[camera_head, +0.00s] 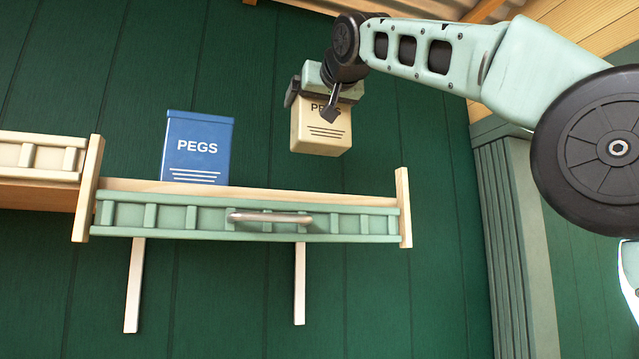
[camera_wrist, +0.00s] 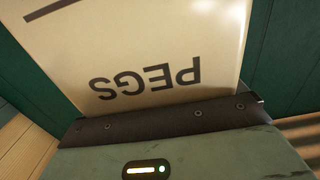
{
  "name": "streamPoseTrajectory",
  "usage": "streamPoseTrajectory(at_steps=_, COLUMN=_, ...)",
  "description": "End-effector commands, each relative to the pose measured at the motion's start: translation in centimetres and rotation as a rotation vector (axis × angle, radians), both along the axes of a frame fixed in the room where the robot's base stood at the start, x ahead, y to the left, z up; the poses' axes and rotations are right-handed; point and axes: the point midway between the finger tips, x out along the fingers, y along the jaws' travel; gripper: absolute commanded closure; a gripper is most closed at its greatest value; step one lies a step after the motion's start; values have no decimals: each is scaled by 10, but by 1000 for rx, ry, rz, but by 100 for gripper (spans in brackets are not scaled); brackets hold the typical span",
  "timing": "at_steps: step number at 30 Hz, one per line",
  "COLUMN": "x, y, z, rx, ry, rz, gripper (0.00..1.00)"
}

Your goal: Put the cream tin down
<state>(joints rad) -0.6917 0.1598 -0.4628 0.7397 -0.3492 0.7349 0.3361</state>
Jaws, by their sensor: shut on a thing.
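The cream tin (camera_head: 321,133), lettered PEGS, hangs in the air above the right part of the green-fronted shelf (camera_head: 180,218). My gripper (camera_head: 325,98) is shut on the upper part of the tin from above. A clear gap shows between the tin's base and the shelf. The tin looks slightly tilted in the head view. In the wrist view the cream tin (camera_wrist: 170,45) fills the upper middle, its lettering upside down, with the dark gripper edge across it. The far side of the tin is hidden.
A blue PEGS tin (camera_head: 197,148) stands on the left part of the shelf. Upright wooden end boards (camera_head: 404,207) close the shelf's sides, and a metal handle (camera_head: 270,217) is on its front. The shelf right of the blue tin looks free, though its floor is mostly hidden.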

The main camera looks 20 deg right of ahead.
Motion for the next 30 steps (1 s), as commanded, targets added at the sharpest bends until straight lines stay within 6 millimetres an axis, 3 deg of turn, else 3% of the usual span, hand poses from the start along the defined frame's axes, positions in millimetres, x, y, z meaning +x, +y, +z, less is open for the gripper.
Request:
streamPoseTrajectory(at_steps=6, x=-1, y=0, z=-40, rx=2, ry=2, rz=1, gripper=38)
streamPoseTrajectory(at_steps=13, x=-1, y=0, z=-60, rx=1, ry=-1, rz=-1, gripper=38)
streamPoseTrajectory(at_steps=19, x=-1, y=0, z=-90, rx=1, ry=1, rz=1, gripper=38)
streamPoseTrajectory(at_steps=30, x=0, y=-1, z=-96, rx=2, ry=-1, rz=-1, gripper=38)
